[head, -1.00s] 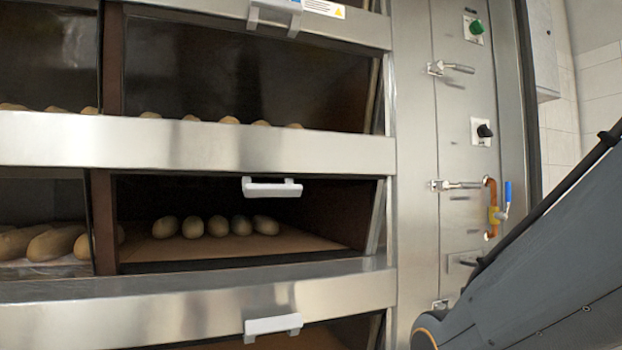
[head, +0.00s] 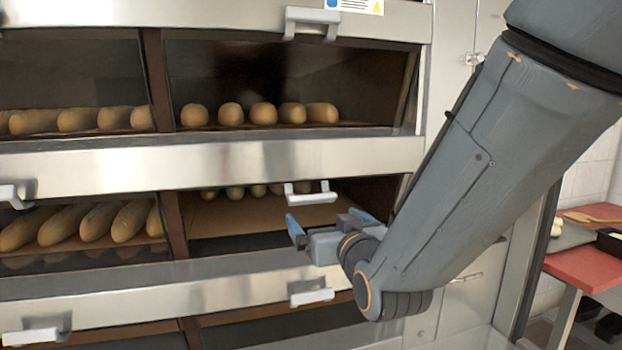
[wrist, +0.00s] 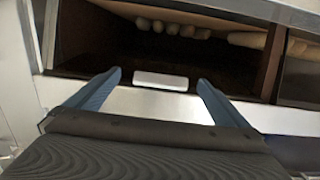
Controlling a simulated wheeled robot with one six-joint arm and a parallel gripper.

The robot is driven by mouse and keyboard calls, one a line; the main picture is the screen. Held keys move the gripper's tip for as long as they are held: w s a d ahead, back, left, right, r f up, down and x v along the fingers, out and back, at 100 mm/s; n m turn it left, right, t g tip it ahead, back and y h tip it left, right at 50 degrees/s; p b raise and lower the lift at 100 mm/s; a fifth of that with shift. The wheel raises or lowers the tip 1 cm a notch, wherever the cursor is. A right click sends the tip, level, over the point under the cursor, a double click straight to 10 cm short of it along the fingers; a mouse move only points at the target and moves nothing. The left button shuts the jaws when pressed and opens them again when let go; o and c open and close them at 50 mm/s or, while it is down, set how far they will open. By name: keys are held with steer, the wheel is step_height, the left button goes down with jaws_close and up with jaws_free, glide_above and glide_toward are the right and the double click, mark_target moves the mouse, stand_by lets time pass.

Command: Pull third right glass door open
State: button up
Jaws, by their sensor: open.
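The deck oven's right column has glass doors with white bar handles. A handle (head: 310,193) sits at the top of the middle right glass door (head: 235,218), closest to my gripper (head: 328,224). I cannot tell whether this door is the third, since the oven's top is out of frame. My gripper is open and empty, just in front of and below that handle. In the wrist view, a white handle (wrist: 161,81) appears between the two blue fingers, apart from both. The door looks closed.
Other handles sit above (head: 306,18) and below (head: 312,297) on the right column. Loaves (head: 263,113) lie behind the glass. A steel band (head: 130,285) runs below the gripper. A red-topped table (head: 585,262) stands at the right.

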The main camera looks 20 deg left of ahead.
mark_target(314, 201)
steer(key=shift+y, duration=0.3)
steer(key=shift+w+a+r+p, duration=0.35)
steer(key=shift+w+a, duration=0.4)
steer(key=shift+w, duration=0.35)
steer(key=shift+w+a+r+p, duration=0.3)
steer(key=shift+w+a+p, duration=0.15)
steer(key=shift+w+a, duration=0.5)
steer(key=shift+w+a+r+p, duration=0.35)
steer(key=shift+w+a, duration=0.25)
steer(key=shift+w, duration=0.6)
